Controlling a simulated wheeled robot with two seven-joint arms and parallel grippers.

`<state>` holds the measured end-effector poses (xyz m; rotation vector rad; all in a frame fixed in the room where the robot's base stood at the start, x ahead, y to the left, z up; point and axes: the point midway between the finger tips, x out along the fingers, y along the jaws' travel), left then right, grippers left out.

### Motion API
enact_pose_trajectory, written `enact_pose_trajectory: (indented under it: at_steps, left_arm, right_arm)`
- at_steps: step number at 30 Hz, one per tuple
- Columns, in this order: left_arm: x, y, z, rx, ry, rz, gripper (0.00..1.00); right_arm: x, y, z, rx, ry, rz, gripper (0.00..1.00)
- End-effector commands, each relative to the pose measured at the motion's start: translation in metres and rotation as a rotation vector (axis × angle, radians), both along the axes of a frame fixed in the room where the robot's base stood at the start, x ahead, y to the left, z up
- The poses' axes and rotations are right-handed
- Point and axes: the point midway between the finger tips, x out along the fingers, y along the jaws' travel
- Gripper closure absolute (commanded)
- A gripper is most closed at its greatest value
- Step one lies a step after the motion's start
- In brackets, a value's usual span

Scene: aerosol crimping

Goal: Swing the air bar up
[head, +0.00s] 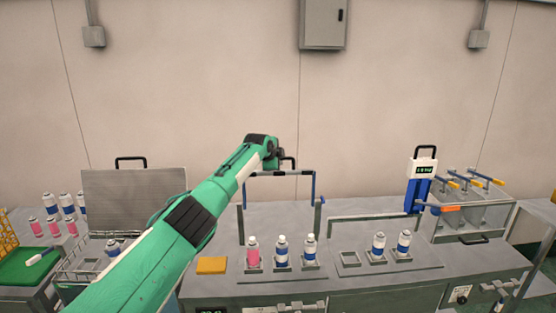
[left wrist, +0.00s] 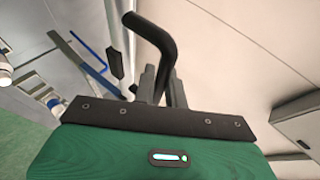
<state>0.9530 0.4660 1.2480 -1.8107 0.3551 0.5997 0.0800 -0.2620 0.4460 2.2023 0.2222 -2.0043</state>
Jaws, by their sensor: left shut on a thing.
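The air bar (head: 262,174) is a dark crossbar on two blue side arms, standing raised above the bench behind a row of cans. My left gripper (head: 284,161) is at the black handle on top of the bar and is shut on it. In the left wrist view the bent black handle (left wrist: 160,42) rises from between the fingers (left wrist: 160,86), and a blue side arm (left wrist: 88,48) shows to the left. The exact finger contact is partly hidden by my wrist. My right gripper is not in view.
A pink can (head: 253,256) and two blue-and-white cans (head: 282,257) stand below the bar. A yellow sponge-like block (head: 211,265) lies to their left. More cans (head: 378,247) stand at right, near a blue gauge (head: 418,190). A grey lid (head: 130,200) stands up at left.

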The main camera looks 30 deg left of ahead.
Motion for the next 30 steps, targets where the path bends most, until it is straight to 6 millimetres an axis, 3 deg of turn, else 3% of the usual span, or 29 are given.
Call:
enact_pose_trajectory:
  at_steps: [3, 4, 7, 20, 30]
  left_arm:
    - [0.001, 0.002, 0.006, 0.001, -0.012, 0.003, 1.0]
    - [0.001, 0.002, 0.006, 0.002, -0.013, 0.003, 0.85]
    - [0.001, 0.002, 0.006, 0.001, -0.012, 0.003, 0.66]
    - [-0.002, 0.001, 0.004, 0.001, -0.006, 0.001, 0.66]
    - [-0.02, 0.001, 0.015, 0.003, -0.007, 0.0, 0.66]
  right_arm:
    - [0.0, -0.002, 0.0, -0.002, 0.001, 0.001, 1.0]
    - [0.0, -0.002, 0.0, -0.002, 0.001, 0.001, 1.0]
    - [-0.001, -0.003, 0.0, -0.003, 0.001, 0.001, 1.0]
    - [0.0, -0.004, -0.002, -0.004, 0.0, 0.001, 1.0]
    - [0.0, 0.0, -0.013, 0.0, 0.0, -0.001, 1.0]
